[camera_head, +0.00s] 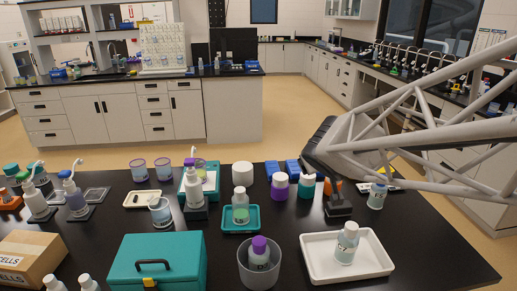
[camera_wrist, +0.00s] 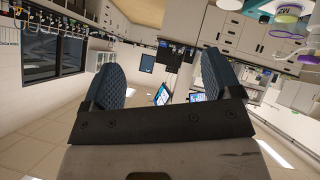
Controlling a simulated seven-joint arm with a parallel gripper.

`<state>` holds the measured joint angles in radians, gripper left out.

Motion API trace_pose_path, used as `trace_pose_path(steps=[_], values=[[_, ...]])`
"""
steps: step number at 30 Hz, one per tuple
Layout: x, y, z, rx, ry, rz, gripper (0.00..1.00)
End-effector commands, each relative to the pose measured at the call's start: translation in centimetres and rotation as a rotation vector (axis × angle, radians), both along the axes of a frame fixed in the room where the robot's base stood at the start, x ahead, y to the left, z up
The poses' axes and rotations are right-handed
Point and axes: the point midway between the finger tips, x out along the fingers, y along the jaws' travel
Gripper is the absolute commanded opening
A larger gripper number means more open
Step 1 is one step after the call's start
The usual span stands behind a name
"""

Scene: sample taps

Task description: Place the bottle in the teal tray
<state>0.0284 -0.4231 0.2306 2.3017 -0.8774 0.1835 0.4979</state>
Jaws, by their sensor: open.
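The teal tray (camera_head: 257,229) lies on the black bench near the middle. A bottle (camera_head: 240,207) with green liquid and a white cap stands upright in it. A white-capped bottle (camera_head: 347,243) with a printed label sits in a white tray (camera_head: 318,270) at front right. A purple-capped bottle (camera_head: 260,252) stands inside a grey bin (camera_head: 243,272). My gripper (camera_wrist: 160,75) is open and empty in the wrist view, with two dark blue padded fingers apart. In the head view my arm reaches in from the right above the bench's back; its fingertips are not clear there.
A teal case (camera_head: 158,262) and a cardboard box (camera_head: 28,258) stand at front left. A pump bottle (camera_head: 193,187) stands left of the teal tray. Purple (camera_head: 279,188) and teal (camera_head: 306,187) jars stand behind right. The bench's right front corner is clear.

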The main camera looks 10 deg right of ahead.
Motion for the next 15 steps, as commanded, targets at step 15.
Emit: trace_pose_path(steps=[15], values=[[-19.2,1.1,-3.7,0.218,0.471,-0.263,0.84]])
